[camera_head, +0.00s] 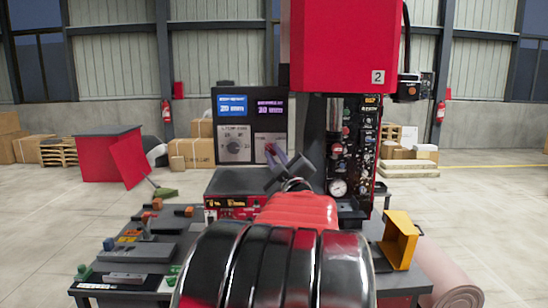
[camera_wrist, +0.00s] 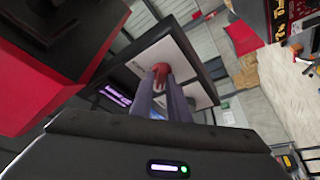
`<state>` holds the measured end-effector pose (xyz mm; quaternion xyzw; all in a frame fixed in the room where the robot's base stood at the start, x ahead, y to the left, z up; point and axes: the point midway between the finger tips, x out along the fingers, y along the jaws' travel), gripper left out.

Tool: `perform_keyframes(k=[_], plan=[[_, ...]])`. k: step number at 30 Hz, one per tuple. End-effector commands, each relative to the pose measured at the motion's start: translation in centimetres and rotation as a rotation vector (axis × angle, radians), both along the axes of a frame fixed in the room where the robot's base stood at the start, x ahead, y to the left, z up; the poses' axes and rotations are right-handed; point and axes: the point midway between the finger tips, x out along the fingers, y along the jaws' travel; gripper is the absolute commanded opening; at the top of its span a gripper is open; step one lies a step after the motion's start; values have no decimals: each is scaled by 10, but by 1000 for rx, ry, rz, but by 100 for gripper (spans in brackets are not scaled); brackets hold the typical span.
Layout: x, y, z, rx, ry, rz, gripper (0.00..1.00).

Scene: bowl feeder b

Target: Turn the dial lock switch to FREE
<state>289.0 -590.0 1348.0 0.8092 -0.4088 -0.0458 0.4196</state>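A dark control panel (camera_head: 252,112) stands at the back centre of the bench, with two lit displays above two light dial plates. A red dial knob (camera_wrist: 160,72) sits on one plate in the wrist view. In the head view it is mostly hidden at the right plate (camera_head: 261,139). My gripper (camera_head: 273,153) reaches up to this right plate. In the wrist view my two grey-purple fingers (camera_wrist: 161,78) lie on either side of the red knob, slightly apart. I cannot tell whether they press on it. The dial's lettering is unreadable.
The left plate carries another round dial (camera_head: 233,146). A big red housing (camera_head: 335,45) hangs above and right of the panel. A gauge panel (camera_head: 350,150) stands at right. Small parts and a yellow bracket (camera_head: 398,240) lie on the bench.

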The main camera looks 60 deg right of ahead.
Motion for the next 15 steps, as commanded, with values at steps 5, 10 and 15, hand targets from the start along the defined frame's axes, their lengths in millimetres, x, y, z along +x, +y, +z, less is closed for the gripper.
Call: perform_keyframes(k=[5, 10, 15], plan=[[-5, 4, -1, -1, 0, -1, 30], [-18, 18, -7, -1, 2, -1, 30], [-37, 39, -15, -1, 2, -1, 30]])
